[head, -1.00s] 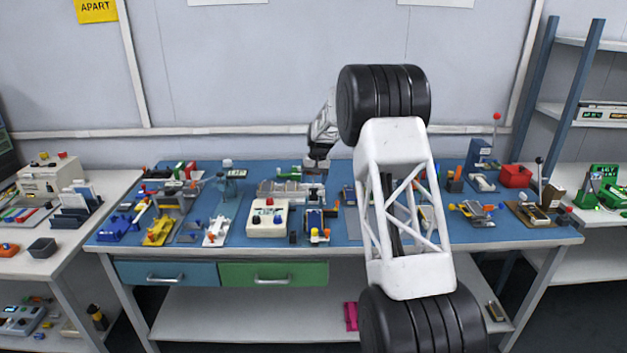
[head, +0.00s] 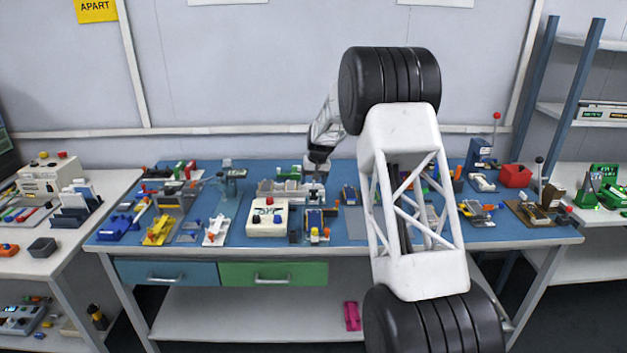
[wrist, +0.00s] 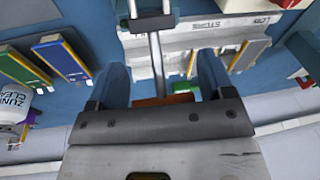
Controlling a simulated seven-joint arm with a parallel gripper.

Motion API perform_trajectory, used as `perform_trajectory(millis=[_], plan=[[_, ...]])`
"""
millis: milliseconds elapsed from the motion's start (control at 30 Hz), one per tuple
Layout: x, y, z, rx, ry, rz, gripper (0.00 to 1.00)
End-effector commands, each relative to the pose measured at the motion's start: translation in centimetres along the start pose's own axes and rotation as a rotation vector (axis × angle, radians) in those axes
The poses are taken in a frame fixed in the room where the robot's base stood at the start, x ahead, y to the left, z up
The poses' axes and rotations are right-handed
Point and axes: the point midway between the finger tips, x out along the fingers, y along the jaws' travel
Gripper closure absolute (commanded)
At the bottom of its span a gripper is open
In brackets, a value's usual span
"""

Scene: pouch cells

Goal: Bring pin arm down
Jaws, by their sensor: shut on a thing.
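A dark grey crosspiece (wrist: 148,22) sits at the rod's far end. An orange-brown piece (wrist: 166,100) shows between the fingers, close to the palm. The exact contact is hidden by the fingers and palm.
A cream box with buttons (head: 267,217) stands left of the fixture. A pale slotted rack (head: 283,190) lies behind it. Flat cells (wrist: 60,58) stand to the left in the wrist view.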

Motion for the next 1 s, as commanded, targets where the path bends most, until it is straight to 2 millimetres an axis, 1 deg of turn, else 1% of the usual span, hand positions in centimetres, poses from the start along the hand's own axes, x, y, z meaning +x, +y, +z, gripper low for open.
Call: perform_trajectory(millis=[100, 600, 933, 1000], plan=[[-0.3, -0.1, 0.5, -0.007, 0.050, 0.006, 0.68], [-0.6, -0.5, 2.3, -0.042, 0.276, 0.034, 0.68], [-0.5, -0.6, 3.2, -0.059, 0.392, 0.049, 0.68], [-0.5, -0.6, 3.4, -0.059, 0.391, 0.049, 0.68]])
